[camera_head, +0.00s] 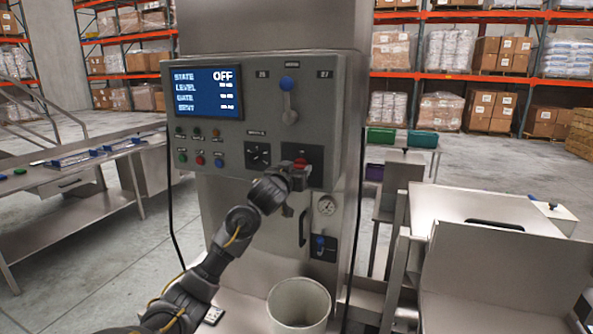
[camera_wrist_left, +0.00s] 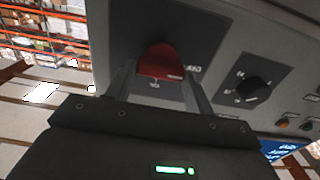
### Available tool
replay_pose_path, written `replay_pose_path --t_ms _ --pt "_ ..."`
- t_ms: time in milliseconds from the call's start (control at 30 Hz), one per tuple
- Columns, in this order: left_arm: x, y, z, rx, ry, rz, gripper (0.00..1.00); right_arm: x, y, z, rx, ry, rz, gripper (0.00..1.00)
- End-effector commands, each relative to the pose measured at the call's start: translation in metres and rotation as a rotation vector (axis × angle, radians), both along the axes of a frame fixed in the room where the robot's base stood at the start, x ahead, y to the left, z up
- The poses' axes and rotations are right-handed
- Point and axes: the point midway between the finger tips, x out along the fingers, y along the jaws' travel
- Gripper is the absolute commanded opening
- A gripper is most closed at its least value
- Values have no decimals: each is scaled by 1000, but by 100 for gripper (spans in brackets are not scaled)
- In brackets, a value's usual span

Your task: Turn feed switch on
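The scale cabinet's screen (camera_head: 208,92) reads STATE OFF in the head view. A red switch knob (camera_head: 300,163) sits on a dark plate at the panel's lower right. In the left wrist view the red knob (camera_wrist_left: 161,63) lies between the two fingers of my left gripper (camera_wrist_left: 161,75). One finger is on each side, very close to it; I cannot tell whether they press on it. In the head view my left gripper (camera_head: 290,175) is at the knob and partly covers it. My right gripper is not in view.
A black selector dial (camera_head: 258,155) is left of the knob. A pale bucket (camera_head: 298,308) stands under the panel. A metal bench (camera_head: 85,180) is at left.

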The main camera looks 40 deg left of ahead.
Motion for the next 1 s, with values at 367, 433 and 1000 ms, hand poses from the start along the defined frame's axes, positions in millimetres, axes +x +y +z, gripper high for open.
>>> replay_pose_path --t_ms 367,433,1000 --pt "0 0 0 33 12 1 30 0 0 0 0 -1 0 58" --pt "0 0 0 60 22 1 30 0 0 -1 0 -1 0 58" --pt "1 -1 -2 512 180 2 30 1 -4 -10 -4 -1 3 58"
